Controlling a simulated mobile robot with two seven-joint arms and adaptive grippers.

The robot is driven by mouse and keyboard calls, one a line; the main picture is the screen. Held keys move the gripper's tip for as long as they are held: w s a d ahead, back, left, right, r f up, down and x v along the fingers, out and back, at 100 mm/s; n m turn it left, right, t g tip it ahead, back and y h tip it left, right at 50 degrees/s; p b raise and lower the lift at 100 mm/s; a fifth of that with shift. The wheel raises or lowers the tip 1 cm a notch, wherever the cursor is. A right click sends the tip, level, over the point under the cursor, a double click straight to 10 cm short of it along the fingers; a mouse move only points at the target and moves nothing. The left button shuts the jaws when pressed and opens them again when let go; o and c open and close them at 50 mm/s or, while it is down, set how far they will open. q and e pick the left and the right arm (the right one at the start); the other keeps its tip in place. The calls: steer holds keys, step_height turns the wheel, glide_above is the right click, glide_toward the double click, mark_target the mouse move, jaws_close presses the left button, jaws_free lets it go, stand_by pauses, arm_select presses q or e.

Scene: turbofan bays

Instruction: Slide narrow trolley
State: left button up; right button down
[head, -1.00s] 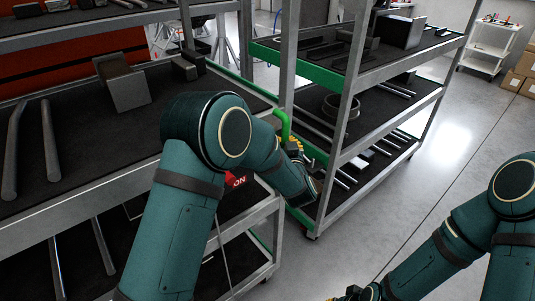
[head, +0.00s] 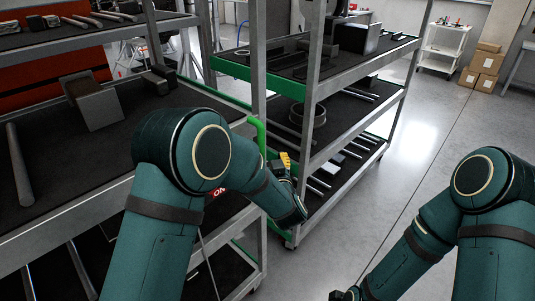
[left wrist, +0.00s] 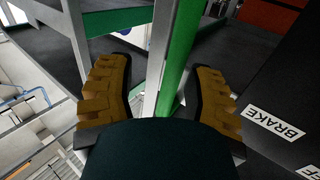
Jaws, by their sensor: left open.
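The narrower grey-framed shelf trolley with green edging (head: 232,71) stands at the centre of the head view. An upright green handle bar (head: 261,138) shows between it and the wider trolley at left. My left gripper (head: 283,163) is beside this bar, mostly hidden behind my own wrist; a yellow finger shows. In the left wrist view, my left gripper (left wrist: 160,98) is open, with yellow-brown pads apart. A green bar (left wrist: 181,55) and a grey post (left wrist: 156,60) appear between them; contact cannot be told. My right gripper (head: 346,294) is partly cut off at the bottom edge.
A wider shelf trolley (head: 75,205) with metal parts fills the left. A dark block marked BRAKE (left wrist: 275,124) lies right in the left wrist view. A white cart (head: 442,48) and cardboard boxes (head: 483,66) stand far back. The grey floor at right is clear.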

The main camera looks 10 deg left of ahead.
arm_select(q)
steer(key=v, duration=0.7)
steer(key=shift+s+d, duration=0.15)
steer(key=shift+s, duration=0.15)
